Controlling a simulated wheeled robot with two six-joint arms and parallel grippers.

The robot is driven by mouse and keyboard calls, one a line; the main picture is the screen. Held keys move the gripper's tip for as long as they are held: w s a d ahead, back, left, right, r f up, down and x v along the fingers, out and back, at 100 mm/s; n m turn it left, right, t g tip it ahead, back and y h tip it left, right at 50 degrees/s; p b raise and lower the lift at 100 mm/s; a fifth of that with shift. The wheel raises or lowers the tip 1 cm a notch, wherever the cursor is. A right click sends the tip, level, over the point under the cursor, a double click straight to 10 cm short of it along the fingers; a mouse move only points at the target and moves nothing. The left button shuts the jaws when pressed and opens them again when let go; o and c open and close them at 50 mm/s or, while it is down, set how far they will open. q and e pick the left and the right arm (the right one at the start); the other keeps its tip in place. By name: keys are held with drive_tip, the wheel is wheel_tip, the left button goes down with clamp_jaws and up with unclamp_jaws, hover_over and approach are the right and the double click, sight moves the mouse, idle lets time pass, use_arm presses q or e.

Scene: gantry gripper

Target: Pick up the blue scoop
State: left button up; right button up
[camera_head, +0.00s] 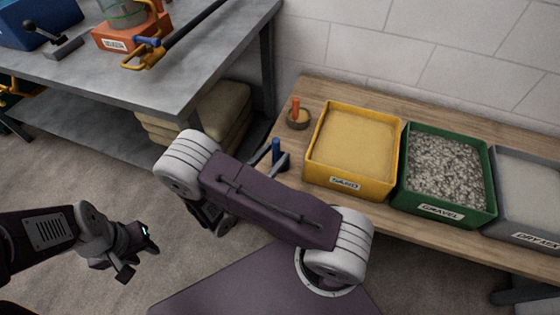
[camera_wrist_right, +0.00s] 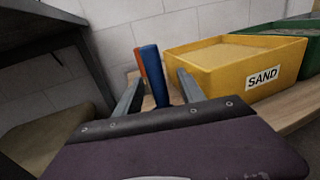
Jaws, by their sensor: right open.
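The blue scoop (camera_head: 276,150) shows as an upright blue handle at the left end of the wooden bench, left of the sand bin. In the right wrist view the blue handle (camera_wrist_right: 154,75) stands between the two fingers of my right gripper (camera_wrist_right: 159,80), with gaps visible at the sides. My right gripper (camera_head: 270,158) is open around the handle. The scoop's lower part is hidden behind the gripper. My left gripper (camera_head: 140,258) is at the lower left over the floor, empty, its fingers apart.
An orange-handled scoop (camera_head: 295,108) stands behind the blue one. The yellow sand bin (camera_head: 350,188), green gravel bin (camera_head: 445,211) and grey dry mix bin (camera_head: 525,236) line the wooden bench (camera_head: 300,88). A grey metal table (camera_head: 180,85) stands at the upper left.

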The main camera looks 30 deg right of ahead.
drive_tip(key=b+x, duration=0.1)
drive_tip(key=x, duration=0.3)
drive_tip(key=shift+w+d+f, duration=0.15)
drive_tip(key=shift+w+d, duration=0.15)
drive_tip(key=shift+w, duration=0.05)
